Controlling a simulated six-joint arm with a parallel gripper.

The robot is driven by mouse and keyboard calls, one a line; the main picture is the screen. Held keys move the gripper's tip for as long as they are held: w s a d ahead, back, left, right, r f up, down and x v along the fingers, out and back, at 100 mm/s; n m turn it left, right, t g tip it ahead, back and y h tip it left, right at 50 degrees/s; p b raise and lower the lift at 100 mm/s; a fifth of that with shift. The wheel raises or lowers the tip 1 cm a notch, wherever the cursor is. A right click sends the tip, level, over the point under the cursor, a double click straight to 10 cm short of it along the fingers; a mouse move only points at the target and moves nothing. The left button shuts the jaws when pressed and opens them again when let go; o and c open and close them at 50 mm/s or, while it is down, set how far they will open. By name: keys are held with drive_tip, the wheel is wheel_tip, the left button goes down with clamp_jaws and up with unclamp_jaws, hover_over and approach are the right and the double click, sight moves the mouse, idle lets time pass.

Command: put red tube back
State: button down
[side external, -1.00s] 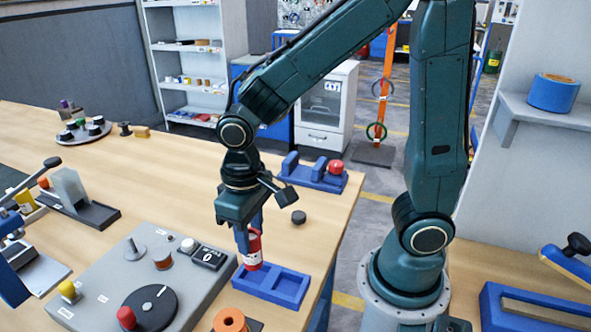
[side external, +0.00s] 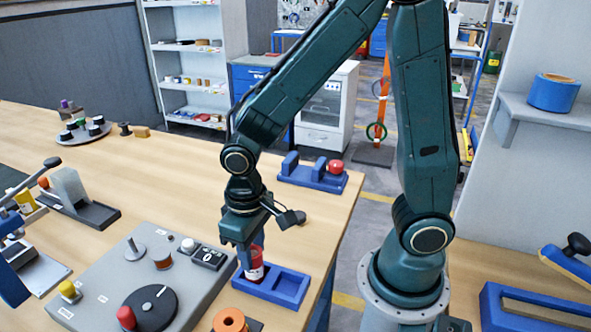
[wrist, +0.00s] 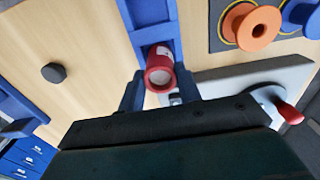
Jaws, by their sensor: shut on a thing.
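The red tube (side external: 254,269), with a white label, stands upright in my gripper (side external: 252,262). My gripper is shut on it, with one finger on each side. The tube's lower end is at the left compartment of the blue two-compartment tray (side external: 290,288); whether it touches the floor of the compartment cannot be told. The tray's right compartment is empty. In the wrist view the tube (wrist: 159,68) shows its round pale end with a red rim between the fingers, and the blue tray (wrist: 148,12) lies beyond it.
A grey machine panel (side external: 112,275) with a black dial, knobs and a copper spool stands left of the tray. An orange spool (side external: 230,320) lies in front. A blue holder with a red button (side external: 312,174) sits farther back. The wood between is mostly clear.

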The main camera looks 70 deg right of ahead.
sight(257, 253)
drive_tip(key=shift+f, duration=0.15)
drive_tip(key=c, duration=1)
unclamp_jaws()
drive_tip(key=shift+o, duration=0.2)
drive_tip(key=shift+r, duration=0.2)
wheel_tip(257, 253, up, 12)
drive_tip(key=s+d+r+t, duration=0.5)
drive_tip(key=s+d, duration=0.3)
drive_tip(key=s, duration=0.1)
drive_tip(key=shift+s+d+t, duration=0.25)
drive_tip(key=shift+s+t, duration=0.05)
